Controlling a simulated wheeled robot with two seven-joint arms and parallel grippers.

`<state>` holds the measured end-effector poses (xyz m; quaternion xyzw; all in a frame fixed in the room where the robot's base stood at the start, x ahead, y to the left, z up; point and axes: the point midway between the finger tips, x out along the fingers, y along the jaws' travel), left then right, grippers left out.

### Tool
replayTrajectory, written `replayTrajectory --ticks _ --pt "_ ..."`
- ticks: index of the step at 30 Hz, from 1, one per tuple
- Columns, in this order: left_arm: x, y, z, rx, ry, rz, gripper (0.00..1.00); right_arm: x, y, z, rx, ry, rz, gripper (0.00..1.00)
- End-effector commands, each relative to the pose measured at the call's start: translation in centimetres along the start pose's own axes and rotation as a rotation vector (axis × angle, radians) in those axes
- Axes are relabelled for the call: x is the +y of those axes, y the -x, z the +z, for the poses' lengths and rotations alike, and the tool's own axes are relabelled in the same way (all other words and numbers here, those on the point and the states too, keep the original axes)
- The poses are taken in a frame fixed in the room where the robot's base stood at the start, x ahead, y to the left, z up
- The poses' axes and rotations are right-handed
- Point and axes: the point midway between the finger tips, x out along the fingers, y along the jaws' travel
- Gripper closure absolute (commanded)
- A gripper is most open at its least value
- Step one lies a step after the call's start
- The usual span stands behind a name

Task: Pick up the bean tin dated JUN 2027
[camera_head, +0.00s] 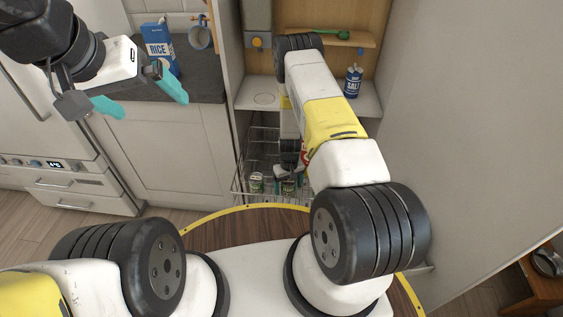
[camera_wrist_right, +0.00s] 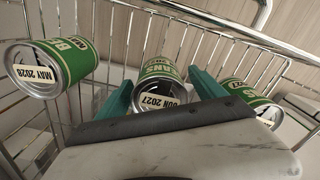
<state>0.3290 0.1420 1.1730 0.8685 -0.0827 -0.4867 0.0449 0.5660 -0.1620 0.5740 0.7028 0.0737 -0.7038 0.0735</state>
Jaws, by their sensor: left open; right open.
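In the right wrist view, the green bean tin dated JUN 2027 (camera_wrist_right: 158,97) stands between the two teal fingers of my right gripper (camera_wrist_right: 162,77). The fingers are apart, one on each side of it; whether they touch it is unclear. A tin dated MAY 2028 (camera_wrist_right: 62,62) is to the left, and a third green tin (camera_wrist_right: 246,93) is to the right, its date hidden. In the head view, my right arm reaches down to the wire basket (camera_head: 238,193), where its gripper is mostly hidden. My left gripper (camera_head: 154,108) is open and empty at the upper left.
The basket's wire sides and a thick rail (camera_wrist_right: 225,32) are close around the tins. Above are a cabinet shelf with a salt container (camera_head: 353,83) and a green spoon (camera_head: 330,33).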

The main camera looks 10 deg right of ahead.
Motion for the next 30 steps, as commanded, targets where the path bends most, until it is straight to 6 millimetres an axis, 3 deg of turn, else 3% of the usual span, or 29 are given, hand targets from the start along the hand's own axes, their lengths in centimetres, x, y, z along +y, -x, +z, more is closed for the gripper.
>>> replayTrajectory --ticks 8,20,30 --pt "0.0 0.0 0.0 0.0 0.0 0.0 0.0 0.0 -0.2 -0.1 0.002 0.0 0.0 0.23" --pt "0.0 0.0 0.0 0.0 0.0 0.0 0.0 0.0 -0.2 -0.1 0.001 0.0 0.0 1.0" --pt "0.0 0.0 0.0 0.0 0.0 0.0 0.0 0.0 0.8 -0.1 0.003 0.0 0.001 1.0"
